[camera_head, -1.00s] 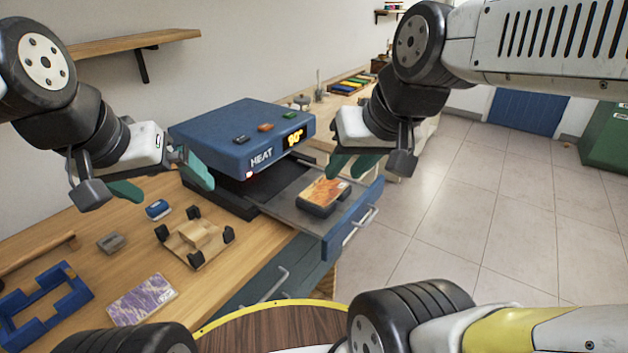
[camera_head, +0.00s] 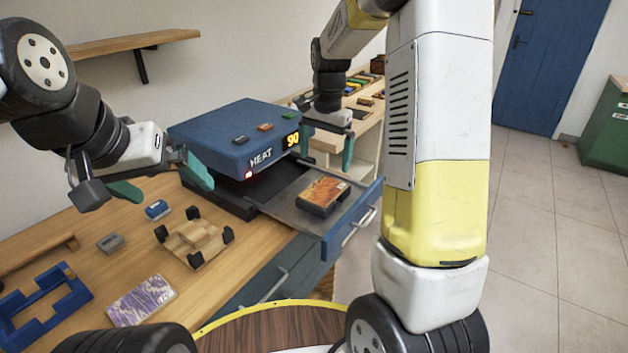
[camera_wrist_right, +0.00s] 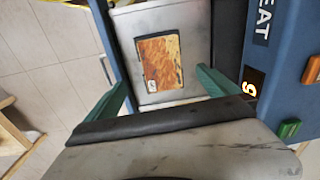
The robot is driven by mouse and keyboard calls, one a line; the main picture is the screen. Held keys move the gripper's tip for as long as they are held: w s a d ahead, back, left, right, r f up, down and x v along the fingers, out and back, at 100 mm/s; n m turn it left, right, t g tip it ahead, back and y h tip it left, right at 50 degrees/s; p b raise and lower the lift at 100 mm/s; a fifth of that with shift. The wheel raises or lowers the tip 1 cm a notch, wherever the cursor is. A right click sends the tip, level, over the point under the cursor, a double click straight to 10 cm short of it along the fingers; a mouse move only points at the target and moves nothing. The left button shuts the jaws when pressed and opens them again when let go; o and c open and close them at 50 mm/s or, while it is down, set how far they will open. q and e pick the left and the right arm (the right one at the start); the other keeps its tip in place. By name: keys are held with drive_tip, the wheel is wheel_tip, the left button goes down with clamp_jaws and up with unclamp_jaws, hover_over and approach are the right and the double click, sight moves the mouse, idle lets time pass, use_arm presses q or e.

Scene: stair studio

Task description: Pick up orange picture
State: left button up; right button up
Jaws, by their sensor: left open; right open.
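The orange picture (camera_head: 324,190) is a flat piece with an orange-brown pattern and a small white label. It lies on a dark holder on the pulled-out metal tray (camera_head: 282,203) of the blue heat press. In the right wrist view the orange picture (camera_wrist_right: 160,60) shows ahead, between the two green fingers and apart from them. My right gripper (camera_wrist_right: 162,92) is open and empty; in the head view it (camera_head: 335,150) is beyond the tray, above the picture's far side. My left gripper (camera_head: 158,188) is open and empty over the wooden bench at the left.
The blue heat press (camera_head: 240,135) reads 90 and stands behind the tray. A purple picture (camera_head: 142,299), a wooden jig with black corners (camera_head: 194,241), a blue frame (camera_head: 45,300) and small blocks lie on the bench. A wooden shelf (camera_head: 130,45) juts from the wall.

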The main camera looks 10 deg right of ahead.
sight(324, 190)
drive_tip(key=shift+m+g, duration=0.3)
drive_tip(key=f, duration=0.3)
drive_tip(key=w+f, duration=0.1)
drive_tip(key=f, duration=0.6)
drive_tip(key=shift+w+d+f, duration=0.1)
drive_tip(key=shift+w+d, duration=0.1)
drive_tip(key=shift+w, duration=0.05)
drive_tip(key=c, duration=1.3)
